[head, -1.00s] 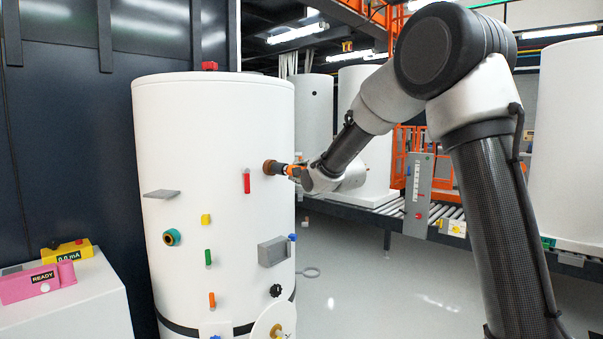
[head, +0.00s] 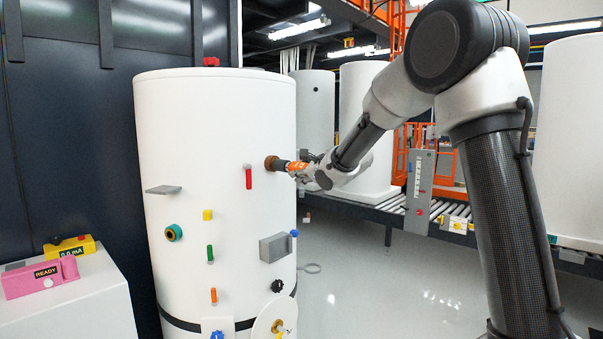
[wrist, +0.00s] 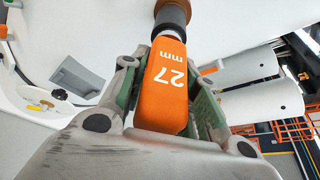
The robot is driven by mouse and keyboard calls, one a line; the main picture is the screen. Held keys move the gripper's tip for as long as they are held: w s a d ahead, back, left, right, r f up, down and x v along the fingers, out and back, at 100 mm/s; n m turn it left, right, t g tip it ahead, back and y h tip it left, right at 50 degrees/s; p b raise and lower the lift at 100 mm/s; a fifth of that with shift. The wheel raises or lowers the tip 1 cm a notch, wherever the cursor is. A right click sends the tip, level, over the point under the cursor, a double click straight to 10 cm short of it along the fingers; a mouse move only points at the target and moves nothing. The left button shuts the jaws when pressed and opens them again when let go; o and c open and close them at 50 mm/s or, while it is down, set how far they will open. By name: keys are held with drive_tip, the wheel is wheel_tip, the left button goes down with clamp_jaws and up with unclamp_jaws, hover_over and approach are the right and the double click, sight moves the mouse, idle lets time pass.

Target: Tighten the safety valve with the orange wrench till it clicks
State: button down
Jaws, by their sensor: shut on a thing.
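The orange wrench (wrist: 163,90), marked "27 mm", is held between the fingers of my gripper (wrist: 165,100) in the wrist view. Its dark far end meets a brown round fitting (wrist: 172,12), which looks like the safety valve. In the head view the fitting (head: 271,163) sticks out of the upper right side of the white tank (head: 200,130). The wrench (head: 297,166) points at it from the right, and my gripper (head: 312,170) is shut around the wrench. The exact contact inside the fitting is hidden.
The tank carries a red-handled lever (head: 248,178), a grey box (head: 273,247), a grey shelf (head: 163,189) and a teal ring (head: 173,232). A pink device reading "READY" (head: 40,278) and a yellow meter (head: 72,247) stand on a white cabinet (head: 85,310).

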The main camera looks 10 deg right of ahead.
drive_tip(key=n+t, duration=0.1)
drive_tip(key=n, duration=0.1)
drive_tip(key=n+t+h, duration=0.1)
drive_tip(key=shift+r+n, duration=0.3)
drive_tip(key=shift+n, duration=0.1)
drive_tip(key=n, duration=0.2)
drive_tip(key=n+t, duration=0.1)
drive_tip(key=n, duration=0.1)
drive_tip(key=shift+w+r+t, duration=0.1)
drive_tip(key=shift+r+t, duration=0.1)
drive_tip(key=shift+t, duration=0.1)
drive_tip(key=n, duration=0.2)
drive_tip(key=n+t+y, duration=0.1)
drive_tip(key=n, duration=0.1)
drive_tip(key=n+t, duration=0.1)
drive_tip(key=n, duration=0.2)
drive_tip(key=shift+d+r+y, duration=0.1)
drive_tip(key=shift+r+y, duration=0.2)
drive_tip(key=shift+r, duration=0.05)
drive_tip(key=n+y, duration=0.1)
drive_tip(key=n, duration=0.1)
drive_tip(key=n+y, duration=0.1)
drive_tip(key=n, duration=0.1)
drive_tip(key=r+n, duration=0.1)
drive_tip(key=n, duration=0.1)
drive_tip(key=shift+n+t+y, duration=0.3)
drive_tip(key=shift+y, duration=0.1)
